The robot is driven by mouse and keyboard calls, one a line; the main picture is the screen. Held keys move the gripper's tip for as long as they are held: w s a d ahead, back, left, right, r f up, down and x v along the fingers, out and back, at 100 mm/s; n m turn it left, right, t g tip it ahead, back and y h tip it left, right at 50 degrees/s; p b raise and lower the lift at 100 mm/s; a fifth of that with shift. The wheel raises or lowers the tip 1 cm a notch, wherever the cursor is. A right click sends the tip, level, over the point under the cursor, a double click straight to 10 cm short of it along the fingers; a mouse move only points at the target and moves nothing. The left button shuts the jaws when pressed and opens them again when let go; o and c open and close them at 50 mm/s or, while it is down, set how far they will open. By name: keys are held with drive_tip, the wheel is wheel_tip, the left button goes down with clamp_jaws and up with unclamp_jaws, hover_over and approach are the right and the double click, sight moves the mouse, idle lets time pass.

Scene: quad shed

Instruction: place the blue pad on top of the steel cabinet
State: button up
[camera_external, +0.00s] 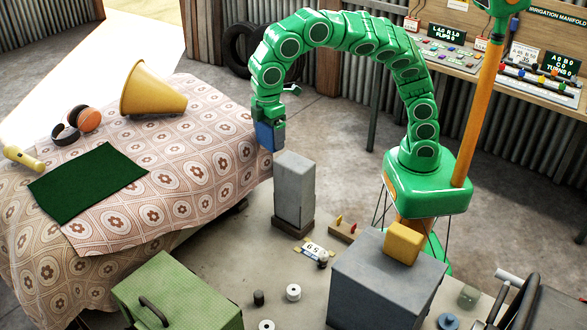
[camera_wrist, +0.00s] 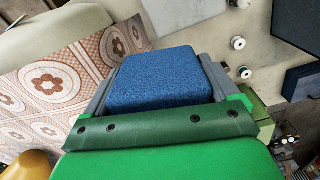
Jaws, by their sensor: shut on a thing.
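My gripper (camera_external: 270,122) is shut on the blue pad (camera_external: 266,137), pointing down beside the cloth-covered bed. In the wrist view the pad (camera_wrist: 158,80) is a textured blue block between the two grey fingers. A large blue-grey box (camera_external: 372,291), which looks like the steel cabinet, stands at the lower middle right, well apart from the pad. A yellow block (camera_external: 405,243) lies on its top. Part of a dark blue-grey box, probably the same one, shows at the right of the wrist view (camera_wrist: 299,82).
A tall grey block (camera_external: 294,185) on a brown base stands close beside the pad.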

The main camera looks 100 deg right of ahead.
drive_tip(key=s+d+m, duration=0.3)
drive_tip(key=d, duration=0.7)
drive_tip(key=w+d+f+m, duration=0.2)
drive_tip(key=d+f, duration=0.8)
drive_tip(key=f, duration=0.4)
drive_tip(key=w+d+f+m, duration=0.2)
drive_tip(key=d+f, duration=0.7)
drive_tip(key=f, duration=0.4)
drive_tip(key=d+r+m, duration=0.2)
drive_tip(key=d+r, duration=0.1)
drive_tip(key=d, duration=0.7)
drive_tip(key=d+r+m, duration=0.1)
drive_tip(key=d+r, duration=0.2)
drive_tip(key=d, duration=0.6)
drive_tip(key=s+d+r+m, duration=0.1)
drive_tip(key=s+d+r, duration=0.1)
drive_tip(key=d, duration=0.4)
drive_tip(key=s+d+r+m, duration=0.2)
drive_tip(key=s+d+r, duration=0.1)
drive_tip(key=d, duration=0.4)
drive_tip(key=s+d+r+m, duration=0.1)
drive_tip(key=s+d+r, duration=0.2)
drive_tip(key=s+d, duration=0.2)
drive_tip(key=shift+d+m, duration=0.3)
drive_tip(key=shift+d, duration=0.9)
